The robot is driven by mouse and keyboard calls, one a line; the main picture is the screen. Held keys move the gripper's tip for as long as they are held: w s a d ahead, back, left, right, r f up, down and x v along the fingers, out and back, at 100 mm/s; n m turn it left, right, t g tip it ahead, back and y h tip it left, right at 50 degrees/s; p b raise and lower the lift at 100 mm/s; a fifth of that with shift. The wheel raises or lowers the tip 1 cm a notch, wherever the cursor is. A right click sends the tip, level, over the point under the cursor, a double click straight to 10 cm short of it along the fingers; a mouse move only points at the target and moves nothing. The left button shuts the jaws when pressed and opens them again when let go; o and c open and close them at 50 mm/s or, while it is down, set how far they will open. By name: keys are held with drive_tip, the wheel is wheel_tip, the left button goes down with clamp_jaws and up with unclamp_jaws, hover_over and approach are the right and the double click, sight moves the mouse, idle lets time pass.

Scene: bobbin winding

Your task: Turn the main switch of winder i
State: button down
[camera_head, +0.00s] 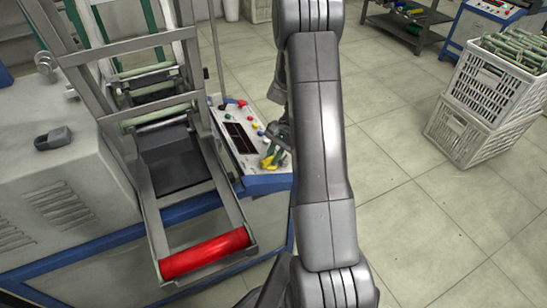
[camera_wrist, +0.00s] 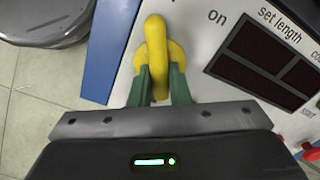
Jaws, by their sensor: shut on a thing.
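The main switch (camera_wrist: 157,38) is a yellow handle on a round yellow base at the edge of a white control panel (camera_wrist: 200,55). In the wrist view the handle runs up the picture, and the word "on" stands to its right. My gripper (camera_wrist: 161,78) has its two green fingers shut on the lower end of the handle. In the head view the yellow switch (camera_head: 268,161) is at the panel's right end, partly hidden by my gripper (camera_head: 275,150). My arm passes in front, right of the panel.
The panel has dark displays (camera_wrist: 268,58) and coloured buttons. The winder's grey frame with a red roller (camera_head: 205,254) stands left of the panel. White crates (camera_head: 490,100) with bobbins stand at the right. The floor between is clear.

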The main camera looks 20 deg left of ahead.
idle(0.5)
drive_tip(key=c, duration=1.4)
unclamp_jaws()
drive_tip(key=shift+o, duration=0.2)
drive_tip(key=shift+r, duration=0.1)
drive_tip(key=p+v, duration=0.1)
drive_tip(key=v, duration=1.2)
drive_tip(key=shift+w+r, duration=0.2)
drive_tip(key=shift+r, duration=0.1)
drive_tip(key=shift+d+f, duration=0.1)
drive_tip(key=x, duration=1.3)
drive_tip(key=shift+s+f+b, duration=0.2)
drive_tip(key=shift+f+b, duration=0.1)
drive_tip(key=shift+b, duration=0.1)
drive_tip(key=shift+r, duration=0.1)
